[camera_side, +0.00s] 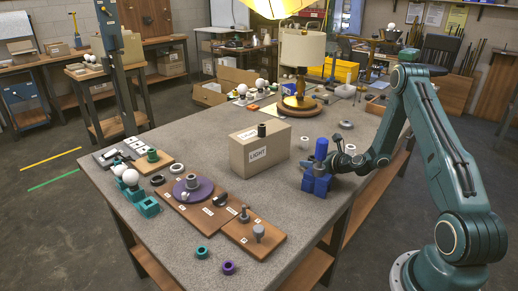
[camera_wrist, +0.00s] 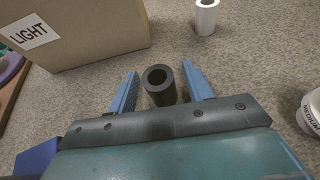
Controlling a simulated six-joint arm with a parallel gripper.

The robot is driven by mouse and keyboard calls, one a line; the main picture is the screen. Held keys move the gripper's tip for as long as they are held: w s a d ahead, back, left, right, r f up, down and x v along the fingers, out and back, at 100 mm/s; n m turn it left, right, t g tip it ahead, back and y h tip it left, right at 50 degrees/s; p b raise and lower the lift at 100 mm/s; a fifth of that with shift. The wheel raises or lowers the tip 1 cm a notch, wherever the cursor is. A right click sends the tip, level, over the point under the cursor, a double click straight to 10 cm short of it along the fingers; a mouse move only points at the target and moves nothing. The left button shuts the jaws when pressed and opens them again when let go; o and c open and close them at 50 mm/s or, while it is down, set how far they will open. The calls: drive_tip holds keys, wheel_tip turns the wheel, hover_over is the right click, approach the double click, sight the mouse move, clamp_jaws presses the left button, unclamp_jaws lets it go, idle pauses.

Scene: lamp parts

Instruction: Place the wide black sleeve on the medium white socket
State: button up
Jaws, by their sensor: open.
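The wide black sleeve (camera_wrist: 160,86), a dark hollow tube with its open end facing up, stands between the two blue fingers of my gripper (camera_wrist: 161,90) in the wrist view. The fingers are open, one on each side, with a gap visible on the right; contact on the left is hard to judge. A white hollow socket (camera_wrist: 206,18) stands apart at the top of the wrist view. A white cylinder (camera_wrist: 314,112) with a label that seems to read MEDIUM is cut off at the right edge.
A cardboard box (camera_side: 258,155) marked LIGHT stands left of my gripper and also shows at the upper left in the wrist view (camera_wrist: 90,35). Brown boards (camera_side: 253,230) with parts lie at the front left. A lamp (camera_side: 302,50) stands at the back.

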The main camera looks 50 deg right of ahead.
drive_tip(key=shift+r, duration=0.1)
drive_tip(key=shift+v, duration=3.8)
drive_tip(key=shift+o, duration=0.4)
wheel_tip(320, 180, up, 5)
drive_tip(key=s, duration=0.1)
drive_tip(key=shift+s+a+f, duration=0.1)
drive_tip(key=shift+f, duration=1.15)
drive_tip(key=shift+s+a+f, duration=0.1)
drive_tip(key=shift+f, duration=1.2)
drive_tip(key=shift+w+d, duration=0.1)
